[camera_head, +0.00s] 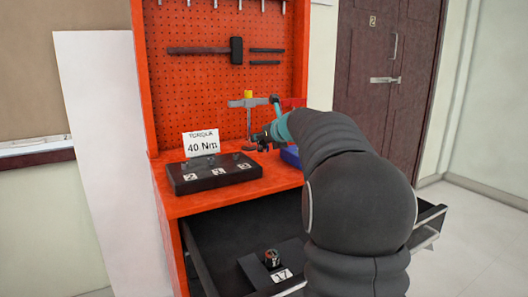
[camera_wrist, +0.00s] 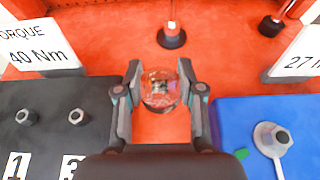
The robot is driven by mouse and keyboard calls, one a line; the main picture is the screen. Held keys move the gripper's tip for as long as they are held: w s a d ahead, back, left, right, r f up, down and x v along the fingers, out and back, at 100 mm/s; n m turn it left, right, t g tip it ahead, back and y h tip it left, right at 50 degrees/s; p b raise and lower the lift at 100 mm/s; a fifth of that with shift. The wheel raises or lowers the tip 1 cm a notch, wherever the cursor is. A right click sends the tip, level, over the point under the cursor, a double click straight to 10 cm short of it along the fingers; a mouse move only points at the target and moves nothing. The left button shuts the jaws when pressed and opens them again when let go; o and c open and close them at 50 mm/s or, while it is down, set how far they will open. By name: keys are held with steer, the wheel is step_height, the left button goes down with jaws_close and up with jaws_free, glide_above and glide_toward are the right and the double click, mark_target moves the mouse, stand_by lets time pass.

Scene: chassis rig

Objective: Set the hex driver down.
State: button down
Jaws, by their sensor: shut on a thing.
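My gripper (camera_wrist: 160,95) is shut on a round, see-through reddish-grey thing, seen end-on between the fingers in the wrist view. I take it to be the hex driver (camera_wrist: 160,88); its lower part is hidden. It is over the bare orange bench top, between a black block and a blue tray. I cannot tell whether it touches the bench. In the head view my gripper (camera_head: 262,138) is small and reaches over the bench, partly covered by my arm.
The black block (camera_head: 220,180) carries hex pieces and number tags, with a 40 Nm sign (camera_head: 201,142) behind. A blue tray (camera_wrist: 228,130) holds a grey ringed piece. Round-based stands (camera_wrist: 172,38) stand behind. Below, an open drawer (camera_head: 215,235) holds a socket (camera_head: 272,258) by a 17 tag.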

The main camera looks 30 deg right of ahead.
mark_target(266, 147)
steer(key=shift+f+b, duration=0.75)
steer(key=shift+f, duration=1.2)
steer(key=c, duration=0.7)
jaws_free()
steer(key=shift+f, duration=0.15)
steer(key=shift+s+d+r, duration=0.1)
steer(key=shift+r, duration=0.15)
steer(key=v, duration=1.2)
